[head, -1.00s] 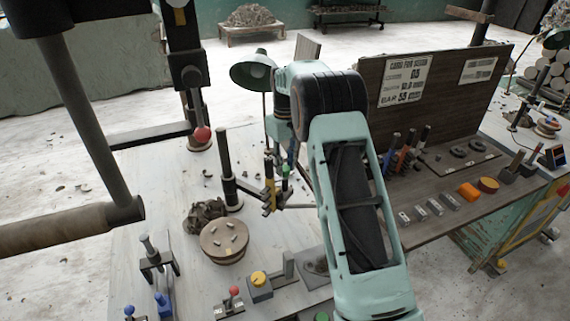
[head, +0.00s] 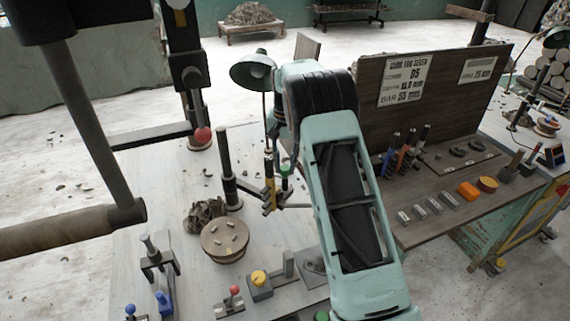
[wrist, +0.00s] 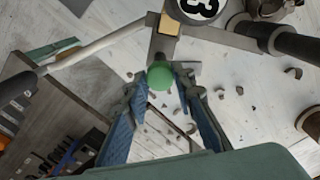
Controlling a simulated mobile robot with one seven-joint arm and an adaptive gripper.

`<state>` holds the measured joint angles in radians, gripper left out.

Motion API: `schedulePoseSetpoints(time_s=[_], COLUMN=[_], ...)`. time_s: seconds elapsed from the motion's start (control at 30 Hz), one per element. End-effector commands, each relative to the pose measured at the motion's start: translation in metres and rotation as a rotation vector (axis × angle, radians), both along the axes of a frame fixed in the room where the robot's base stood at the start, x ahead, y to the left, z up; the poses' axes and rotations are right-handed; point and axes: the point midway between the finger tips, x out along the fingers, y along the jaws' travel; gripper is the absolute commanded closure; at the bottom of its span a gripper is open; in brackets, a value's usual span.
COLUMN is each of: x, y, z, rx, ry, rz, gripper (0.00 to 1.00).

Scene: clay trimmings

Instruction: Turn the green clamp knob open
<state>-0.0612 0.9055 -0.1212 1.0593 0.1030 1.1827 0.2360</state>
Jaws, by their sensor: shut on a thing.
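The green clamp knob (wrist: 159,76) is a round green ball between my fingertips in the wrist view. It shows small and partly hidden beside my arm in the head view (head: 285,169). My gripper (wrist: 161,80) is shut on it, with one blue-padded finger on each side. The knob sits at a metal bracket (wrist: 163,46) with a yellowish block. My arm hides much of the clamp area in the head view.
A dark upright post (head: 227,170) and a round wooden disc (head: 225,241) stand left of the clamp. A green lamp (head: 253,70) is close behind my arm. A dark panel (head: 430,85) rises at right.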

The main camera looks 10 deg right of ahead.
Motion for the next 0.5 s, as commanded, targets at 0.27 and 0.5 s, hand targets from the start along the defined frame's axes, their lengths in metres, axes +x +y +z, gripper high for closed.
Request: schedulePoseSetpoints(time_s=[0.27,0.5], x=[0.0011,0.0010], y=[0.0004,0.0003], z=[0.0012,0.0012], rx=[0.001,0.001], ry=[-0.003,-0.003], rz=[-0.051,-0.056], gripper=[1.00,1.00])
